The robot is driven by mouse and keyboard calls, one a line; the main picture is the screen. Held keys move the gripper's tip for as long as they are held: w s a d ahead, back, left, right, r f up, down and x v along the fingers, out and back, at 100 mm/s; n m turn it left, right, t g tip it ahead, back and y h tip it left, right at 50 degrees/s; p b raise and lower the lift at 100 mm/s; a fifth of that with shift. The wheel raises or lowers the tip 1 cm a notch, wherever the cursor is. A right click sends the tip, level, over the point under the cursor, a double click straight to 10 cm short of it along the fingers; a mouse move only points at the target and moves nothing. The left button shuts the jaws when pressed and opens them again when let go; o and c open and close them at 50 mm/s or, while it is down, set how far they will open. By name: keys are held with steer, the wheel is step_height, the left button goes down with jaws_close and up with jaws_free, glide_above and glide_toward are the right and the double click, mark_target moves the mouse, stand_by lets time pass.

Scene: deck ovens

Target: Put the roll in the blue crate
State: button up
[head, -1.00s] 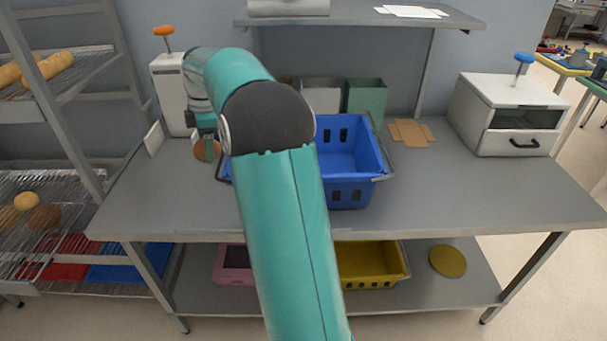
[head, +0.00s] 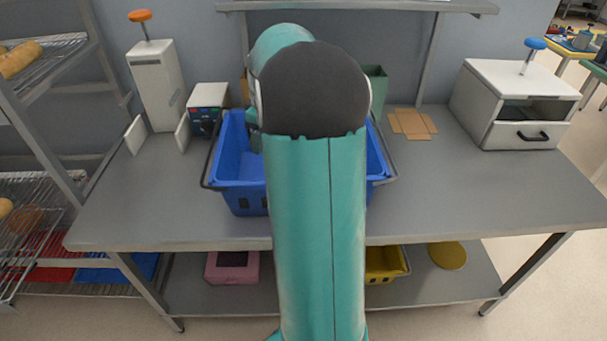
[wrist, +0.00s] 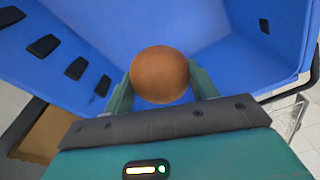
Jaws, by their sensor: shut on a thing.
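The roll (wrist: 160,74) is round and brown. In the wrist view it sits between the two fingers of my gripper (wrist: 161,88), which is shut on it. Blue walls and floor of the blue crate (wrist: 215,22) fill the view behind the roll, so the roll is over or inside the crate; its height above the floor I cannot tell. In the head view the blue crate (head: 240,199) stands on the grey table, its middle hidden by my arm. The roll is hidden in the head view.
The grey table (head: 480,200) holds a white box with a drawer (head: 515,105) at right, brown cardboard (head: 412,123), a green container (head: 377,85), and a tall white device (head: 157,85) and small white box (head: 207,105) at left. A shelf (head: 400,7) overhangs the back.

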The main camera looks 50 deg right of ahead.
steer(key=f, duration=0.1)
steer(key=s+d+f+m, duration=0.1)
steer(key=f+m, duration=0.1)
steer(key=shift+s+d, duration=0.2)
steer(key=shift+d, duration=0.1)
step_height(320, 180, down, 4)
steer(key=shift+a+f, duration=0.15)
steer(key=shift+f, duration=0.05)
steer(key=shift+s+a+f, duration=0.15)
steer(key=shift+f, duration=2.3)
steer(key=o, duration=1)
steer(key=shift+c, duration=0.2)
step_height(320, 180, up, 12)
steer(key=s, duration=0.1)
steer(key=shift+s+d, duration=0.15)
steer(key=shift+d, duration=0.05)
